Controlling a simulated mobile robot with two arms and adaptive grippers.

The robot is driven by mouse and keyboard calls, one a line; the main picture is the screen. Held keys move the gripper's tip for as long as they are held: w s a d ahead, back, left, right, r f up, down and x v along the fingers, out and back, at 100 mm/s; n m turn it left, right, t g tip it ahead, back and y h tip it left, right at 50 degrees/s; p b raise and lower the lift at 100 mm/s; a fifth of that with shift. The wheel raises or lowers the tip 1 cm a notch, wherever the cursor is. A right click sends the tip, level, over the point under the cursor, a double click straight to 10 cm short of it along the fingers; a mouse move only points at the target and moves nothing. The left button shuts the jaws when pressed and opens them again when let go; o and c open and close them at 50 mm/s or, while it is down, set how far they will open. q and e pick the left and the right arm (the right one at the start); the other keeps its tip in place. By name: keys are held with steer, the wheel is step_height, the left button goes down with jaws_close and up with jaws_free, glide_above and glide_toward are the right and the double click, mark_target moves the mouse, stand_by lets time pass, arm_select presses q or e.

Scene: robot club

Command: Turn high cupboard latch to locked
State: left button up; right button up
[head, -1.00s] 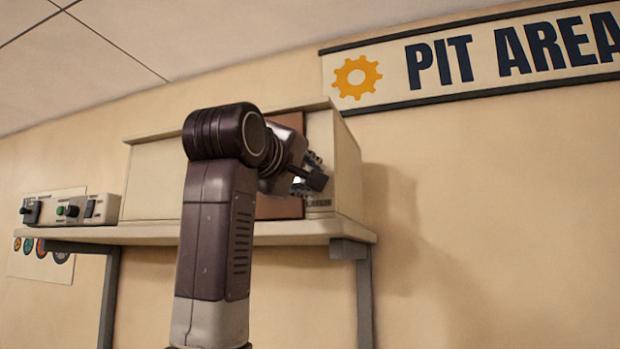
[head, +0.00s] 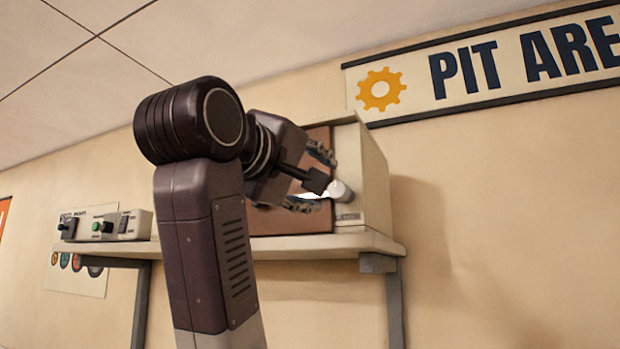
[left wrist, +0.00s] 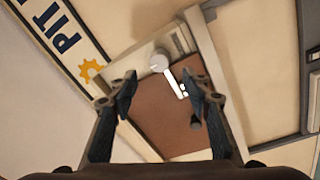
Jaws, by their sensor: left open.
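The cupboard (head: 374,175) is a beige box with a brown door (head: 285,247), standing on a high shelf. Its latch has a pale round knob (head: 341,191), near the door's right edge in the head view. In the left wrist view the latch knob (left wrist: 158,62) sits on the beige frame, with a white bar (left wrist: 173,82) slanting from it over the brown door (left wrist: 160,112). My left gripper (head: 313,178) is open in front of the door, just left of the knob. In its wrist view the gripper (left wrist: 162,88) has the bar between its fingers, with no contact visible. My right gripper is out of view.
The shelf (head: 330,243) carries a control box (head: 105,226) with knobs and switches left of the cupboard. A PIT AREA sign (head: 480,70) hangs on the wall above right. The wall right of the cupboard is clear. My arm hides much of the cupboard.

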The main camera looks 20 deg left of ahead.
arm_select(q)
steer(key=shift+s+f, duration=0.1)
steer(key=shift+s, duration=1.15)
